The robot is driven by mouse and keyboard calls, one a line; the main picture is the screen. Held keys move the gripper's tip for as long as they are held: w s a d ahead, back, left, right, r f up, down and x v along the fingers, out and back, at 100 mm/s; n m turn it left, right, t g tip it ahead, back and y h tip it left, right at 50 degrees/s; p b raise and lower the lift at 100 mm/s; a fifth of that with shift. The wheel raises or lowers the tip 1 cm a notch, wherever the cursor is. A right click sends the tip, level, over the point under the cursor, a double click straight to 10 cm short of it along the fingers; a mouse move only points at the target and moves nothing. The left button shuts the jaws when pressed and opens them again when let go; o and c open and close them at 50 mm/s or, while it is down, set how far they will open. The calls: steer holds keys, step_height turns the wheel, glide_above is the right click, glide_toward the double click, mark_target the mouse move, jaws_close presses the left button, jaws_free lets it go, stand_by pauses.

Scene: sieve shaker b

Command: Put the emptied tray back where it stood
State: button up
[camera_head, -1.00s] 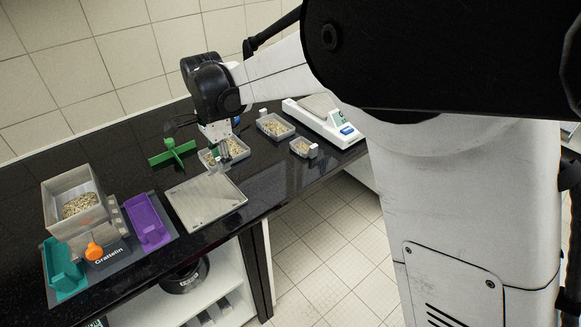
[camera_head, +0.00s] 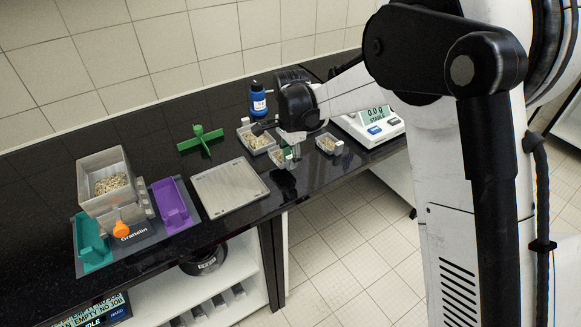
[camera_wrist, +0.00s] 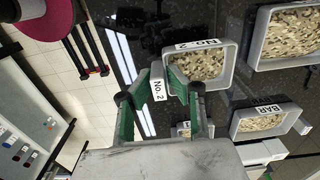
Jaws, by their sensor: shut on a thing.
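My gripper (camera_head: 294,152) is over the front part of the black worktop, and my arm partly hides it. In the wrist view its green-padded fingers (camera_wrist: 157,100) are shut on the white "No. 2" handle block (camera_wrist: 157,84) of a small grey tray (camera_wrist: 197,86). The tray holds pale chips and is not empty. It also shows in the head view (camera_head: 280,158), beside the gripper. I cannot tell whether it touches the worktop. A larger tray with chips (camera_head: 258,138) is just behind and left of it. The "BAR" tray with chips (camera_head: 328,143) stands to its right.
A scale (camera_head: 372,128) reading 0.0 g stands to the right. A metal plate (camera_head: 230,188), purple tray (camera_head: 174,204), teal tray (camera_head: 91,242) and chip-filled box (camera_head: 104,176) are left. The worktop's front edge is near.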

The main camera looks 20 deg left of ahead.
steer(key=shift+f, duration=1.8)
steer(key=shift+f, duration=0.1)
steer(key=shift+f, duration=0.1)
steer(key=o, duration=0.8)
steer(key=shift+o, duration=0.2)
steer(key=shift+r, duration=0.2)
step_height(320, 180, up, 12)
steer(key=shift+f, duration=0.1)
